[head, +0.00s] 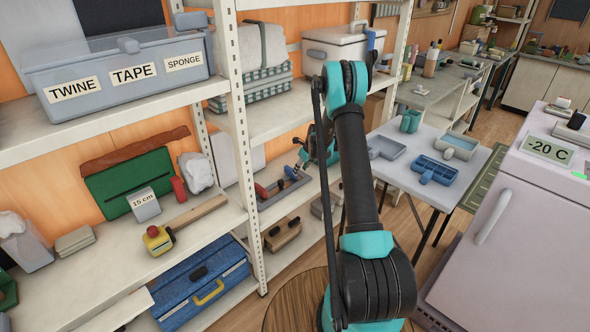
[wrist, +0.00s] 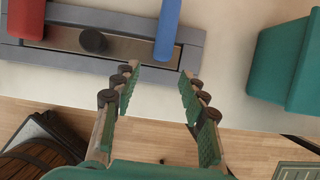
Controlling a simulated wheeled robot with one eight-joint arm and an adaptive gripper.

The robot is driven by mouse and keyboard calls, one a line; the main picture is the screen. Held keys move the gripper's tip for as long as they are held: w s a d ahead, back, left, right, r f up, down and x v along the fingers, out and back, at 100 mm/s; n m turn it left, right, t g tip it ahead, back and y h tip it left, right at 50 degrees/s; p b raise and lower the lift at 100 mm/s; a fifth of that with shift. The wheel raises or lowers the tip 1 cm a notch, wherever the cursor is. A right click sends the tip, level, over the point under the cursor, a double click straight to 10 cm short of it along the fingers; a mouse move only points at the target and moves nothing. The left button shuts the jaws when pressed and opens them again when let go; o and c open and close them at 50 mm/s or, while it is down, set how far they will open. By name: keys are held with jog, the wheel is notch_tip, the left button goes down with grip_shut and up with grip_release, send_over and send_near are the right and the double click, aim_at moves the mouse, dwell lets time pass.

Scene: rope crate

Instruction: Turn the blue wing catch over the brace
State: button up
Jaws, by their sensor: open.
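The blue wing catch (wrist: 168,28) shows as a blue bar at the top of the wrist view. It lies across the right end of a grey frame (wrist: 118,62) holding a metal plate (wrist: 125,42) with a dark knob (wrist: 93,40). I cannot tell which part is the brace. A red piece (wrist: 27,18) is at the frame's left end. In the head view the frame (head: 285,189) sits on the middle shelf. My gripper (wrist: 157,72) is open and empty, with the catch's near end just ahead, between the lines of its fingers. In the head view my gripper (head: 303,163) is partly hidden.
A green container (wrist: 283,62) stands right of the frame in the wrist view. Shelf uprights (head: 240,140) stand left of my arm. A wooden box with a dark knob (head: 282,234) is below. A small table (head: 445,192) with several blue-grey things stands right.

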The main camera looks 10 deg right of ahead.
jog(key=s+d, duration=0.4)
jog(key=s, duration=0.3)
jog(key=shift+d, duration=0.35)
jog(key=s+a+r+n+h, duration=0.1)
jog(key=s+a+r+n, duration=0.2)
jog(key=s+r+n, duration=1.45)
jog(key=s+n, duration=0.4)
jog(key=s, duration=0.7)
jog(key=s+a+r+n+h, duration=0.1)
jog(key=s+n, duration=0.6)
jog(key=s, duration=0.7)
jog(key=shift+r+t+h, duration=0.3)
jog(key=shift+r, duration=0.05)
jog(key=shift+a+n, duration=0.1)
jog(key=shift+n, duration=0.15)
